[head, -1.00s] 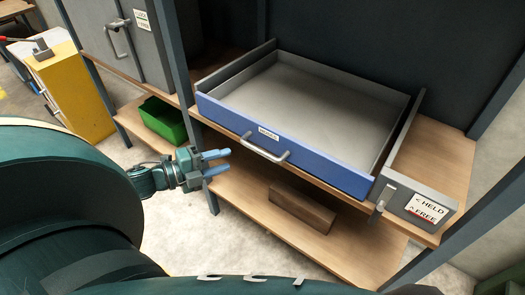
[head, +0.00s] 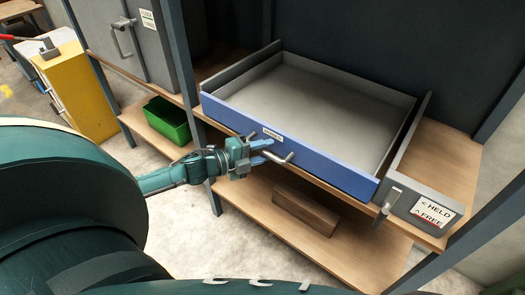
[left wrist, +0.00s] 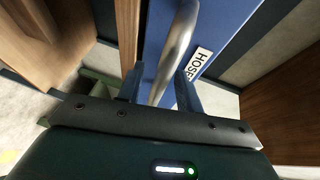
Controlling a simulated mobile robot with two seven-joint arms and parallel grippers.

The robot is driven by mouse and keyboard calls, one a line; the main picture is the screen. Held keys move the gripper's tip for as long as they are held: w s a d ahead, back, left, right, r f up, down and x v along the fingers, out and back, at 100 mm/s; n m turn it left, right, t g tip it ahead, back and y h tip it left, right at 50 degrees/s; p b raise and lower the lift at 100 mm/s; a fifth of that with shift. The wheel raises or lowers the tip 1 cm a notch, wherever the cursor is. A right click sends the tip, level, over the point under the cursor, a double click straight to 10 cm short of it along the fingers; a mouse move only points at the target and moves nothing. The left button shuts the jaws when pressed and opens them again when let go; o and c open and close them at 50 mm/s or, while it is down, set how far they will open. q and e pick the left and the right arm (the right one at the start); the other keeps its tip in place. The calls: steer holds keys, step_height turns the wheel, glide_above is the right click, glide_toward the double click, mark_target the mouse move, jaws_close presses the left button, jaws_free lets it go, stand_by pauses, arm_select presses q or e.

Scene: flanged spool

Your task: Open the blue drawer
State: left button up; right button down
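The blue drawer (head: 320,165) sits in the shelf unit with its grey tray (head: 310,100) visible from above. Its silver bar handle (head: 288,159) is at the middle of the front, below a white label; the handle also shows in the left wrist view (left wrist: 178,40). My left gripper (head: 261,151) is at the left part of the handle. In the left wrist view the two fingers (left wrist: 161,85) are apart, with the handle bar between them; I see no clear grip on it. My right gripper is not in view.
A grey latch block (head: 432,207) with a small lever (head: 390,198) and a HELD/FREE sign stands right of the drawer. A brown block (head: 305,209) lies on the lower shelf. A green bin (head: 167,120) and a yellow cabinet (head: 75,90) are left.

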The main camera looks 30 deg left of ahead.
arm_select(q)
steer(key=shift+c, duration=0.2)
jaws_close()
stand_by(0.4)
